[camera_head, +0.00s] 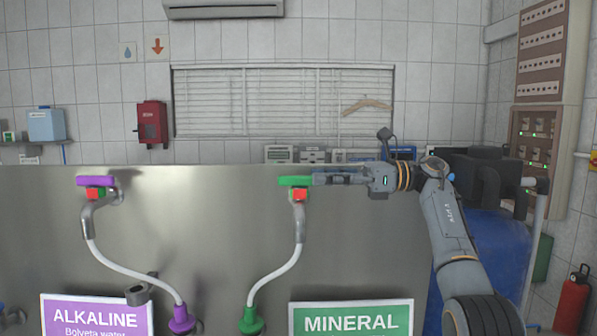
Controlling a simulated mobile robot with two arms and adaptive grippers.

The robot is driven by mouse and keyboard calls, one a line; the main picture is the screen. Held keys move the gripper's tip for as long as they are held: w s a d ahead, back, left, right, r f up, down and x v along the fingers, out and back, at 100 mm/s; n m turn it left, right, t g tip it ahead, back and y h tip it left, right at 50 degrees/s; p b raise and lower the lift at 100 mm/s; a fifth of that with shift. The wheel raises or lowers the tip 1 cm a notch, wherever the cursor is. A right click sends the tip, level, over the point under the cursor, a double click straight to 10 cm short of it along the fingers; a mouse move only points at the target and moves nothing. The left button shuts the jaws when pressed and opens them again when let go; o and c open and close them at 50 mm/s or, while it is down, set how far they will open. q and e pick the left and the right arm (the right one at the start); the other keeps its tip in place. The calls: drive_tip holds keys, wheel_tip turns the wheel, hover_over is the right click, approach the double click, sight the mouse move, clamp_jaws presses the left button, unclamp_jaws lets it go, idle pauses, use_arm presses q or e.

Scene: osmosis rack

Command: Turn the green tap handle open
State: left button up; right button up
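The green tap handle (293,181) lies level on top of a tap with a red block (299,195), on the steel panel above the green MINERAL sign (351,318). My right gripper (317,179) comes in from the right, its fingers pointing left at the right end of the handle. The fingertips are at or very near that end; I cannot tell whether they touch it. The fingers show side-on, so their opening is unclear. My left gripper is not in view.
A similar tap with a purple handle (95,181) is at the left, above the ALKALINE sign (97,315). A white hose (279,266) curves from the green tap down to a green fitting (251,320). A blue barrel (490,262) stands behind my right arm. The panel (205,225) between the taps is clear.

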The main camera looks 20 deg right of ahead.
sight(299, 176)
drive_tip(key=p+x, duration=0.1)
drive_tip(key=x, duration=0.4)
drive_tip(key=shift+s+r+p, duration=0.1)
drive_tip(key=shift+r+p, duration=0.05)
drive_tip(key=shift+p, duration=0.25)
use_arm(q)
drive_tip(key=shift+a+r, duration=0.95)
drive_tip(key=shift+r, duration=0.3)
use_arm(e)
drive_tip(key=shift+a, duration=0.15)
drive_tip(key=shift+a, duration=0.1)
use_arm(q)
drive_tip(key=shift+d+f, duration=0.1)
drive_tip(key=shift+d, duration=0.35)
use_arm(e)
clamp_jaws()
